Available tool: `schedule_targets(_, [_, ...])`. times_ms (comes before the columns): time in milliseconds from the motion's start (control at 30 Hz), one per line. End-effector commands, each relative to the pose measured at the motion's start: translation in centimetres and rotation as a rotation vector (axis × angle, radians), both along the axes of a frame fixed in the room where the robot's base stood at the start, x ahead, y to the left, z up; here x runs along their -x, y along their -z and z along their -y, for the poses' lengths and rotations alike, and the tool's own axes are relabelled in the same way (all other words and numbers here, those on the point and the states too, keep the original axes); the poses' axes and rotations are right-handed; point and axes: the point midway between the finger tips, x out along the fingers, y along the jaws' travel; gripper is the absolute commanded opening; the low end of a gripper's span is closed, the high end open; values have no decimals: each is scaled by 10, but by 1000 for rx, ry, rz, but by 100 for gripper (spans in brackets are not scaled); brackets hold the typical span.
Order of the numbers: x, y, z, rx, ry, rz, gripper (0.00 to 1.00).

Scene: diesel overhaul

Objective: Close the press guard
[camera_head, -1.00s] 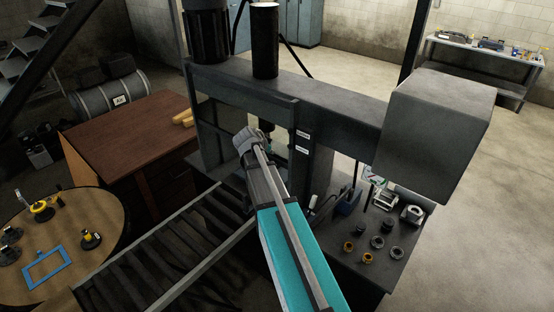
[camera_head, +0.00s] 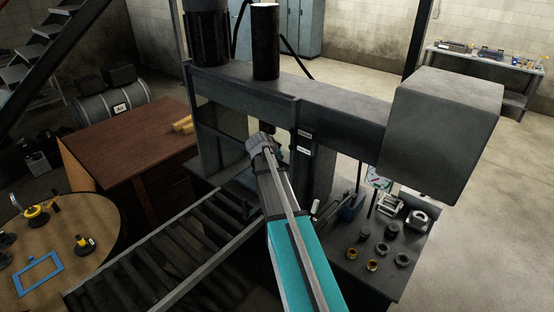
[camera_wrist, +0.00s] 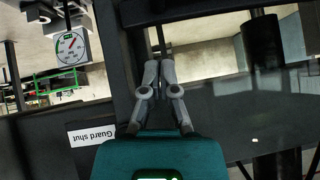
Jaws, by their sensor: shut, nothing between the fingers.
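The press (camera_head: 345,112) is a dark grey frame with a wide top beam. The press guard seems to be the smooth grey, partly see-through panel (camera_wrist: 240,115) at the right of the wrist view; its edges are unclear, and I cannot tell how far it is closed. A white label reading "Guard shut" (camera_wrist: 92,133) is on the dark frame left of my gripper. My gripper (camera_wrist: 158,66) is shut and empty, its fingers together in front of the press opening. I cannot tell whether it touches the guard. In the head view my wrist hides the fingers.
A roller conveyor (camera_head: 165,262) runs up to the press from the left. A bench (camera_head: 345,262) with several rings and small parts stands at the right. A brown desk (camera_head: 125,140) and a round table (camera_head: 75,230) are at the left. A dial gauge (camera_wrist: 70,48) hangs near the opening.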

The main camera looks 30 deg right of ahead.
Motion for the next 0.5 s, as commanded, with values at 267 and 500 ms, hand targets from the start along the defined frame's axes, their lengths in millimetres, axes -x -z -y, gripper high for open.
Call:
schedule_targets(267, [-7, 26, 8, 0, -1, -1, 0])
schedule_targets(500, [-9, 42, 7, 0, 0, 0, 0])
